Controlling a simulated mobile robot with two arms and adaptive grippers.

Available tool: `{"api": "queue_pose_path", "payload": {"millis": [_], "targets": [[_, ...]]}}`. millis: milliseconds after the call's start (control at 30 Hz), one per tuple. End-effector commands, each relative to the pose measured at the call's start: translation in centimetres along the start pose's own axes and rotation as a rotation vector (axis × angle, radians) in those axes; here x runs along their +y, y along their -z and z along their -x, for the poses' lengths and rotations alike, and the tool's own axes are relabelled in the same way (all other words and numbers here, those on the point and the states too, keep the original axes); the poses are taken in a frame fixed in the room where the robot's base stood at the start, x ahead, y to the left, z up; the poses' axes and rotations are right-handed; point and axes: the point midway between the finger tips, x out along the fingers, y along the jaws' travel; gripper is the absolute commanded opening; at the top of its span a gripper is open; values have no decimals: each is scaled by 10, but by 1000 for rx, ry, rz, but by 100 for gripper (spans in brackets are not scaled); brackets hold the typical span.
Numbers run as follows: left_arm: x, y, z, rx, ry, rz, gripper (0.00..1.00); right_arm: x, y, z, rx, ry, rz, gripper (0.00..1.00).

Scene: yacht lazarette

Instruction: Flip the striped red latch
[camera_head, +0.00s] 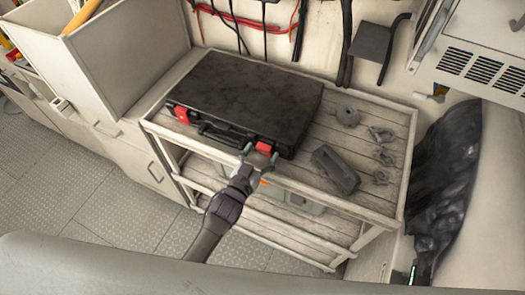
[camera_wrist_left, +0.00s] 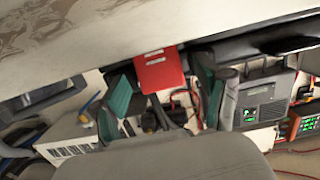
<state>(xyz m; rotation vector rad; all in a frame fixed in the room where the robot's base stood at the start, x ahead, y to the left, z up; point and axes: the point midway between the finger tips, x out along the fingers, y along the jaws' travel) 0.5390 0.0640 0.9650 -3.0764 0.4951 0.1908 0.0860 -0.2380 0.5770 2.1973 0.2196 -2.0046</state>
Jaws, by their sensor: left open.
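A closed black case (camera_head: 245,95) lies on a slatted bench. Two red latches sit on its front edge, a left one (camera_head: 181,114) and a right one (camera_head: 264,147). In the left wrist view a red latch (camera_wrist_left: 160,72) shows two pale stripe-like marks. My left gripper (camera_head: 259,155) is open at the right latch, one finger on each side of it. In the left wrist view its teal fingers (camera_wrist_left: 162,96) flank the red latch with gaps. I cannot tell whether they touch it. My right gripper is not in view.
The slatted bench (camera_head: 390,203) also holds a grey block-like tool (camera_head: 336,169), a grey ring (camera_head: 348,116) and several small metal fittings at the right. The case handle (camera_head: 218,135) lies between the latches. Tools and cables hang on the wall behind.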

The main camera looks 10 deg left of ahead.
Motion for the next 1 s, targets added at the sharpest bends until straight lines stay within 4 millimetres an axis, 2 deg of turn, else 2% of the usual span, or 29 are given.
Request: {"api": "queue_pose_path", "payload": {"millis": [300, 500, 700, 1000], "targets": [[0, -2, 68, -4, 0, 0, 75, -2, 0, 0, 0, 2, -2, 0], [0, -1, 98, -2, 0, 1, 75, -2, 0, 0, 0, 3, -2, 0], [0, 0, 109, -1, -1, 0, 75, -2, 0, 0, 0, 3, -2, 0], [0, -2, 109, -5, 0, 0, 75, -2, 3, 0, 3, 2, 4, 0]]}}
